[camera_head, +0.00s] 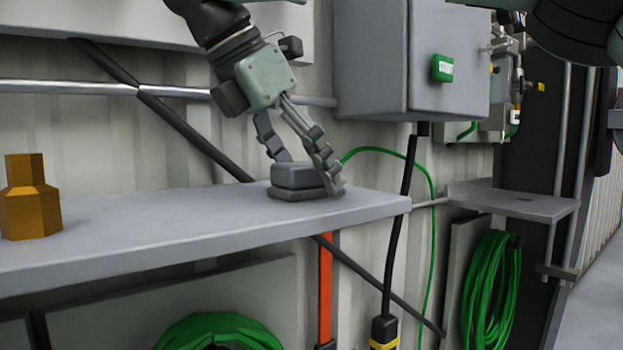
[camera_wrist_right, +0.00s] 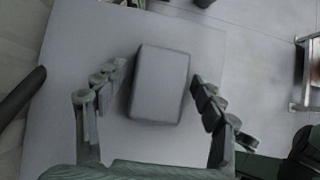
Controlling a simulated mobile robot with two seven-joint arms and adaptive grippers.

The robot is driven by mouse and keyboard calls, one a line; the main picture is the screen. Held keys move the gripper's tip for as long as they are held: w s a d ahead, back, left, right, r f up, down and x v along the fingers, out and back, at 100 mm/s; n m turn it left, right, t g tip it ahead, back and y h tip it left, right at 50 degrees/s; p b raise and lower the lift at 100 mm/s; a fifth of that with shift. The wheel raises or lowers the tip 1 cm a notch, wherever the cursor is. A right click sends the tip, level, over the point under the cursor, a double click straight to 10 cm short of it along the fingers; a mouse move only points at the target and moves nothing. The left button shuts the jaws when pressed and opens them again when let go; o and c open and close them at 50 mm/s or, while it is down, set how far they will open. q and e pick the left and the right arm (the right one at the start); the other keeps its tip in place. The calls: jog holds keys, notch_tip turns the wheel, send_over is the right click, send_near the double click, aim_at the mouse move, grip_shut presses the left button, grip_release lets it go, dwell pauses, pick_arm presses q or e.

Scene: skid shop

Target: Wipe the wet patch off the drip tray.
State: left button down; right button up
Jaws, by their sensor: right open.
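A dark grey block-like pad (camera_head: 297,177) with a wider base lies on the grey shelf near its right end. My right gripper (camera_head: 309,174) points down at it, open, with one finger on each side. In the right wrist view the pad (camera_wrist_right: 160,86) sits between the open fingers (camera_wrist_right: 160,78), with a gap on either side. A small grey tray-like ledge (camera_head: 481,196) juts from the wall at right, probably the drip tray. A small darker spot (camera_head: 543,197) shows on it; I cannot tell if it is wet. My left gripper is not in view.
The grey shelf (camera_head: 120,225) carries an orange-brown stepped fitting (camera_head: 29,198) at left, with clear surface between. A grey wall box (camera_head: 440,65) hangs right of my gripper. A black cable (camera_head: 400,220) and coiled green hose (camera_head: 489,285) hang below.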

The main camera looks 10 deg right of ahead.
aim_at(321, 199)
jog(key=c, duration=1)
jog(key=shift+s+d+r, duration=0.2)
jog(key=shift+s+r, duration=0.25)
jog(key=shift+r, duration=0.4)
jog(key=shift+s+d+r, duration=0.15)
jog(key=shift+s+r, duration=0.3)
jog(key=shift+r, duration=0.35)
jog(key=shift+s+d+r, duration=0.2)
jog(key=shift+s+r, duration=0.25)
jog(key=shift+r, duration=0.4)
